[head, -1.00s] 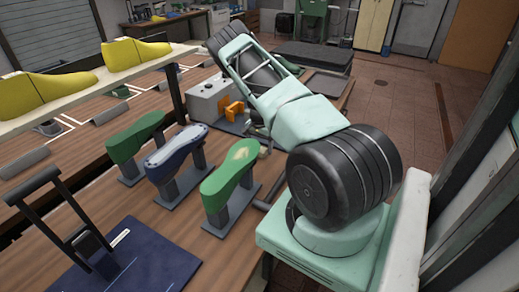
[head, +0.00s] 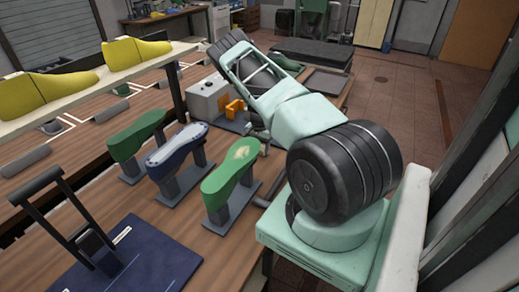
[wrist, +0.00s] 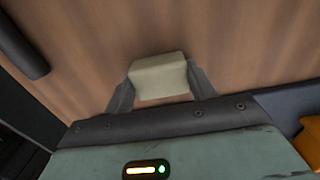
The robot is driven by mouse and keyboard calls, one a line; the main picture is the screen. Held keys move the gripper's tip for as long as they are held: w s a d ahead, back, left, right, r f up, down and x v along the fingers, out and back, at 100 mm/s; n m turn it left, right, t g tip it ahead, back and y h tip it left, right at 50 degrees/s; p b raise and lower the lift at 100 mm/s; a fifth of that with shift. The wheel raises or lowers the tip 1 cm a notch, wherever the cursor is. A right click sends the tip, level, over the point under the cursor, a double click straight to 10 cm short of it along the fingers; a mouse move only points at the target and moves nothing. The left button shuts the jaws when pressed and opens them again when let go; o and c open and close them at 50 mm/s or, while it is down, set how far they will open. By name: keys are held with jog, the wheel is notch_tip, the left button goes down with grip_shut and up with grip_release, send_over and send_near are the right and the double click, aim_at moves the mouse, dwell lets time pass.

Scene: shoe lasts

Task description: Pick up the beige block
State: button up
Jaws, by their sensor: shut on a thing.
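The beige block (wrist: 158,78) shows in the wrist view between the two grey fingers of my gripper (wrist: 160,84). The fingers are shut on it, one at its left side and one at its right. Brown wooden table surface lies behind the block; I cannot tell whether the block touches it or hangs above it. In the head view my arm reaches back over the workbench, and the gripper and block are hidden behind it.
Green shoe lasts (head: 231,171) and a blue one (head: 176,148) stand on posts left of my arm. A grey machine with an orange part (head: 234,107) is close to the arm. Yellow lasts (head: 136,52) sit on a shelf. A dark roller (wrist: 22,48) shows in the wrist view.

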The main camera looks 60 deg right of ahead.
notch_tip(320, 180, up, 10)
jog(key=b, duration=0.4)
